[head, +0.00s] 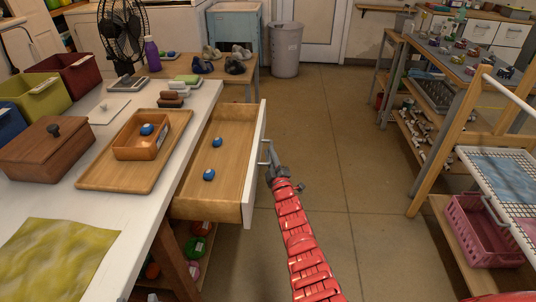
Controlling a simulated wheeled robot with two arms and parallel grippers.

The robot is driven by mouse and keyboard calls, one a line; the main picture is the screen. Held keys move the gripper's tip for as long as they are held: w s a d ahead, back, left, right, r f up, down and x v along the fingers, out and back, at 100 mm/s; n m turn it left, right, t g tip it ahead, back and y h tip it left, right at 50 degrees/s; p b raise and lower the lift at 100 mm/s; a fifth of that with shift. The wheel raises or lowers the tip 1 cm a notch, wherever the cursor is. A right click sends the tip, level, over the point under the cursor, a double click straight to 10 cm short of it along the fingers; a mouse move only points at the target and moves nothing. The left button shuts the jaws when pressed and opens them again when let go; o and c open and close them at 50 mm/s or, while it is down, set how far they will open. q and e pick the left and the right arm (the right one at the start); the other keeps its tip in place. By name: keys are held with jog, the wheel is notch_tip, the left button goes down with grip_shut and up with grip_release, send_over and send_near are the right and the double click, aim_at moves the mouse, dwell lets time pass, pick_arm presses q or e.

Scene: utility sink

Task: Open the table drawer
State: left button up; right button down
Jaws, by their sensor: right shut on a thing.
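The table drawer (238,152) is pulled well out from the right side of the white table (195,106). Its white front faces right, and two blue round items (217,142) lie on its wooden bottom. My right gripper (268,165) is at the metal handle (264,152) on the drawer front, shut on it. My red right arm reaches up to it from the bottom of the view. My left gripper is not in view.
A wooden tray (95,178) with a small box, a brown lidded box (40,158) and a yellow-green cloth (60,257) lie on the table. A wooden rack with a pink basket (478,230) stands at right. The floor between is clear.

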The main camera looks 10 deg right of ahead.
jog(key=shift+f, duration=0.1)
jog(key=c, duration=0.8)
grip_release()
jog(key=shift+c, duration=0.2)
jog(key=shift+s, duration=0.1)
jog(key=shift+s+d+f, duration=0.1)
jog(key=shift+s, duration=0.5)
jog(key=p+v, duration=0.2)
jog(key=v, duration=1.4)
